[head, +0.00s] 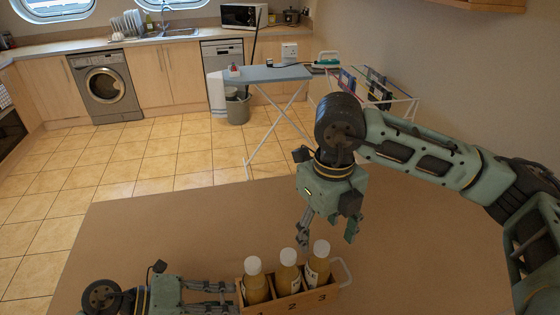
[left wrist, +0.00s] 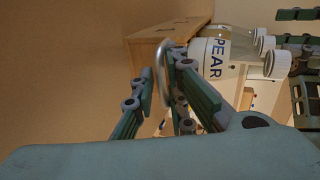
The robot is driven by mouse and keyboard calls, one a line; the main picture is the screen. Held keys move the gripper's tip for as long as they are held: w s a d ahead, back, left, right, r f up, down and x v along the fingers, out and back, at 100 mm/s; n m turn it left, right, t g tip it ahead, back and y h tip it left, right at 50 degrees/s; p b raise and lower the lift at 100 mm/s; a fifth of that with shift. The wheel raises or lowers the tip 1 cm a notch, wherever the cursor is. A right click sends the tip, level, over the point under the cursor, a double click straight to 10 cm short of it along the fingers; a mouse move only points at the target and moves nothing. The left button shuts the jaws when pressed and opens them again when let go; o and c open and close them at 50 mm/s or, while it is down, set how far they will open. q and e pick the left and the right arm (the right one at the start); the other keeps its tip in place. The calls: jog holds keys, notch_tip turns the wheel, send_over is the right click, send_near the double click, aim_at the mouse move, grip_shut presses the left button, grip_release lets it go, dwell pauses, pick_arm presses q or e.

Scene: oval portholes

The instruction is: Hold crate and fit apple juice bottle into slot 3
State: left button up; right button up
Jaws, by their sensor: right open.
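The wooden crate (head: 308,303) stands at the table's front edge, with numbers on its front; the 2 and 3 are readable. Three yellow bottles with white caps stand in it: a left one (head: 255,288), a middle one (head: 288,279) and one in slot 3 (head: 317,268). Their labels are unreadable in the head view, so I cannot tell which is apple. My left gripper (head: 222,293) is shut on the crate's left metal handle (left wrist: 164,68). In the left wrist view the nearest bottle (left wrist: 222,60) reads PEAR. My right gripper (head: 328,238) is open and empty, just above the slot 3 bottle.
The brown table (head: 180,235) is bare around the crate. A second handle (head: 346,272) sticks out at the crate's right end. Beyond the table are an ironing board (head: 270,74), a drying rack (head: 400,100), a bin (head: 237,108) and a washing machine (head: 103,85).

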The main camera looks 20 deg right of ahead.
pick_arm(q)
jog(key=shift+o, duration=1.4)
jog(key=shift+r, duration=0.1)
jog(key=shift+a, duration=0.1)
